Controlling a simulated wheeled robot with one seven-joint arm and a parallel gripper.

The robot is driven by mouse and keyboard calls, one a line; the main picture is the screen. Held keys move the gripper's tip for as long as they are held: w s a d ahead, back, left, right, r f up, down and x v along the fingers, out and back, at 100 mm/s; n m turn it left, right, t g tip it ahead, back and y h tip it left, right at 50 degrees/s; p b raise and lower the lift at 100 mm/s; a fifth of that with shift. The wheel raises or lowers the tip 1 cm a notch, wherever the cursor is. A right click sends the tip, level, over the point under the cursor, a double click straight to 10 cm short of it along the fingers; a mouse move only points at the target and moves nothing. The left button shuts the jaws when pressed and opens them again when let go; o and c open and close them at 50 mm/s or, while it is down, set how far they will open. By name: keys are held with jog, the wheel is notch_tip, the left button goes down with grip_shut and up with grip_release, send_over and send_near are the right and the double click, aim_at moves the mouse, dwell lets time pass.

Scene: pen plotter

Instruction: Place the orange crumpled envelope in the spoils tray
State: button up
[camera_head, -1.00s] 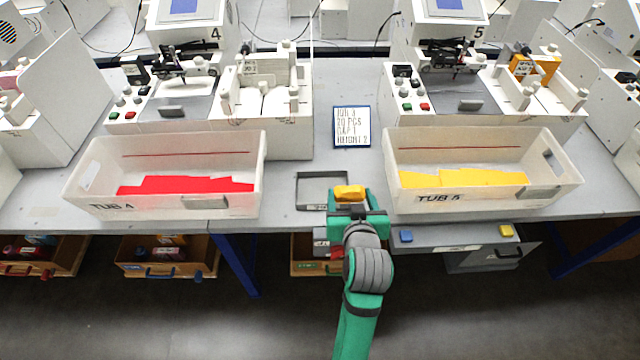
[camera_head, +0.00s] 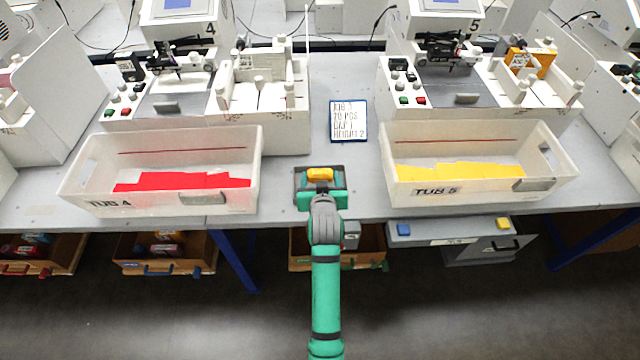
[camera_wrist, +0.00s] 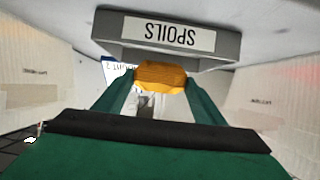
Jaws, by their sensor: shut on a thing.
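The orange crumpled envelope (camera_head: 320,174) is held between the fingertips of my gripper (camera_head: 320,180). In the wrist view the envelope (camera_wrist: 161,76) sits between the two green fingers, which are shut on it. The spoils tray (camera_wrist: 170,40) is a grey tray with a white label reading SPOILS, just beyond the envelope in the wrist view. In the head view my gripper covers most of the tray, and only part of its back rim (camera_head: 312,168) shows. The envelope appears over or close to the tray; the exact height is unclear.
Tub 4 (camera_head: 75,190) with red envelopes stands to the left, and tub 5 (camera_head: 560,170) with yellow envelopes to the right. A job card (camera_head: 348,121) lies behind the tray. Open drawers hang below the table's front edge.

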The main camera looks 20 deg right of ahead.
jog(key=shift+w+f, duration=0.1)
jog(key=shift+f, duration=1.5)
jog(key=shift+f, duration=0.1)
jog(key=o, duration=1)
